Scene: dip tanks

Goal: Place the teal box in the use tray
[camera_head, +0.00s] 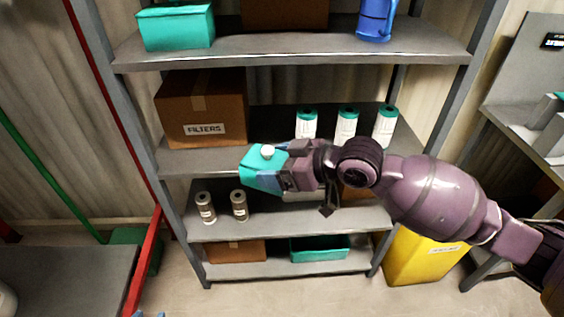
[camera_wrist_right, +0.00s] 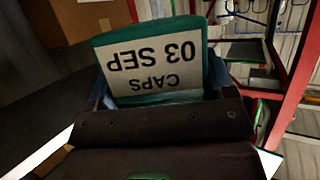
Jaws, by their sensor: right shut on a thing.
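A teal box (camera_head: 262,172) with a white round spot on it is held in front of the middle shelves in the head view. My right gripper (camera_head: 284,174) is shut on it. In the right wrist view the teal box (camera_wrist_right: 207,58) shows a white label reading "CAPS 03 SEP", upside down, between the blue fingers. Another teal box (camera_head: 177,28) stands on the top shelf. A teal open tray (camera_head: 320,255) sits on the bottom shelf; I cannot tell whether it is the use tray. Small blue tips at the bottom edge may be my left gripper (camera_head: 150,314).
The grey shelf rack holds a "FILTERS" carton (camera_head: 203,108), several white canisters with teal tops (camera_head: 346,127), two small grey canisters (camera_head: 205,208) and a blue jug (camera_head: 375,18). A yellow bin (camera_head: 420,258) stands at the right. A grey surface (camera_head: 65,280) lies at lower left.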

